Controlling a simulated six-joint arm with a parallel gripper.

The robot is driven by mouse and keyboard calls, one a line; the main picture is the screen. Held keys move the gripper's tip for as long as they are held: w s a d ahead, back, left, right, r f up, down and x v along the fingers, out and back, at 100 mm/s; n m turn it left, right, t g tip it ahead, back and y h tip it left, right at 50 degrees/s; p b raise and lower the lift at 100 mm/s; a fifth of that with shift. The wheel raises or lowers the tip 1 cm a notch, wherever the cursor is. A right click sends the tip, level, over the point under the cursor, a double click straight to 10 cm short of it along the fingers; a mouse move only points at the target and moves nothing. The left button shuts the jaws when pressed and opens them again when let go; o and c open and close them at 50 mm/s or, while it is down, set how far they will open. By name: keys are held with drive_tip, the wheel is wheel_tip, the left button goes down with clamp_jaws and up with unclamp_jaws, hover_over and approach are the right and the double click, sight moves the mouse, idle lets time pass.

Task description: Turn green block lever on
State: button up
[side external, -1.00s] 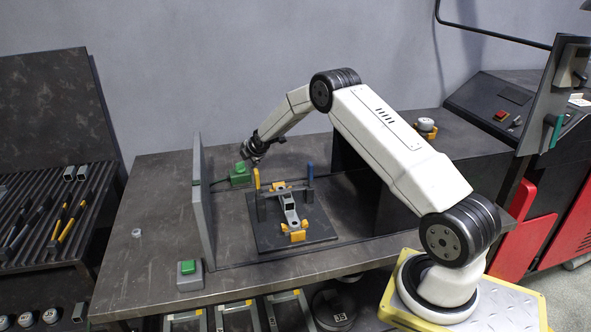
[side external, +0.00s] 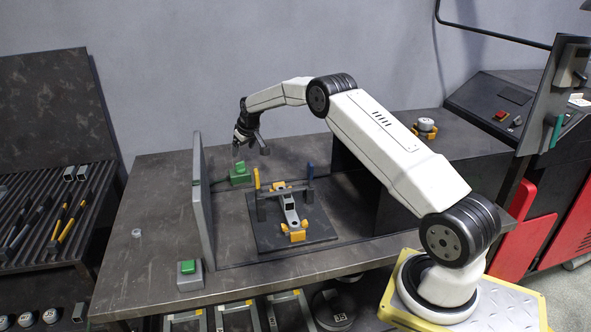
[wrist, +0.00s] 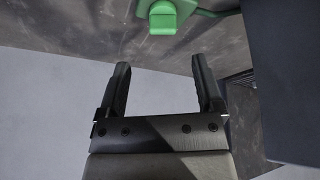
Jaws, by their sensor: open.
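The green block (side external: 240,174) sits on the table behind the upright grey plate, with its raised green lever (side external: 240,166) on top. In the wrist view the green block (wrist: 186,5) is at the top edge, partly cut off, and its lever (wrist: 163,19) points down toward the space between my fingers. My gripper (side external: 250,152) is above the green block in the side view, and apart from it. In the wrist view my gripper (wrist: 159,78) shows two spread dark fingers with nothing between them.
A upright grey plate (side external: 203,200) stands left of the fixture. A green button box (side external: 189,275) sits at the front edge.

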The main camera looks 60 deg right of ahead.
sight(240, 163)
drive_tip(key=shift+a+r+m, duration=0.2)
drive_tip(key=shift+r+m, duration=0.05)
drive_tip(key=shift+m, duration=0.45)
drive_tip(key=shift+f, duration=0.1)
drive_tip(key=shift+x, duration=3.8)
drive_tip(key=shift+a, duration=0.1)
clamp_jaws()
